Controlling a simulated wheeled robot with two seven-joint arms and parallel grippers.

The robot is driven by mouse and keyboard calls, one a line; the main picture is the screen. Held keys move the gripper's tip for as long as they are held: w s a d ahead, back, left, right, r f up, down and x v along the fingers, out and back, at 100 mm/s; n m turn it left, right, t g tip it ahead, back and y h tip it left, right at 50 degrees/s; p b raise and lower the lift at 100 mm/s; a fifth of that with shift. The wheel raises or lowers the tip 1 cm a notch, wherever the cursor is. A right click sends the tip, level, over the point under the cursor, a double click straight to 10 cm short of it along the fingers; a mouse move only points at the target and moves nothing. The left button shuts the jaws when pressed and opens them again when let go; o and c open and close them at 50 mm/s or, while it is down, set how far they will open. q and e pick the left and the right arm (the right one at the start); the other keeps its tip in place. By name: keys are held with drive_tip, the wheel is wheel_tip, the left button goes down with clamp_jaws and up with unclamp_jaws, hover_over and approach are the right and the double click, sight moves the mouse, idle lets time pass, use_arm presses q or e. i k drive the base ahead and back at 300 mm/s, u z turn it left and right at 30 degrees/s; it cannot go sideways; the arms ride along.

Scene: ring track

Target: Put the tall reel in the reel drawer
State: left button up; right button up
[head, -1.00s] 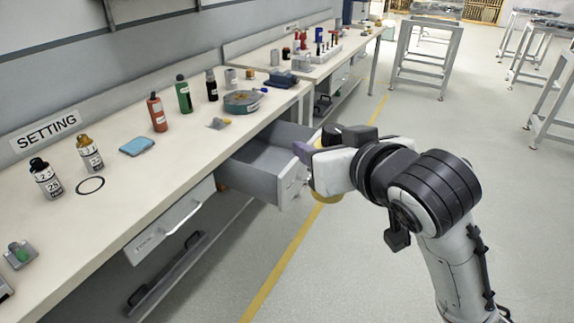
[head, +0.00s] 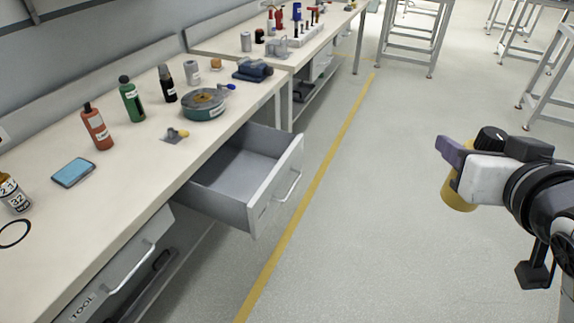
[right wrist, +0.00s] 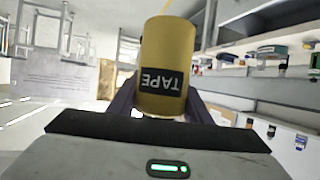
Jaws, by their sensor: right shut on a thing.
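A tall yellow cylinder marked TAPE (right wrist: 163,65), which I take as the tall reel, is held in my right gripper (right wrist: 160,103). In the head view my right gripper (head: 453,165) is at the right, over open floor, with the yellow reel (head: 458,196) showing below its purple finger. The gripper is shut on the reel, well to the right of the drawer. A grey drawer (head: 258,215) stands pulled out from under the bench. Its inside looks empty and its front label cannot be read. My left gripper is not in view.
The bench top (head: 130,175) carries bottles, a blue pad (head: 73,172) and a round green-sided item (head: 204,104). A shut drawer marked TOOL (head: 110,285) lies nearer. A yellow line (head: 320,185) crosses the floor, which is clear between drawer and gripper.

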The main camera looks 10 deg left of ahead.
sight(249, 193)
drive_tip(key=u, duration=0.45)
drive_tip(key=i, duration=0.9)
drive_tip(key=u, duration=0.75)
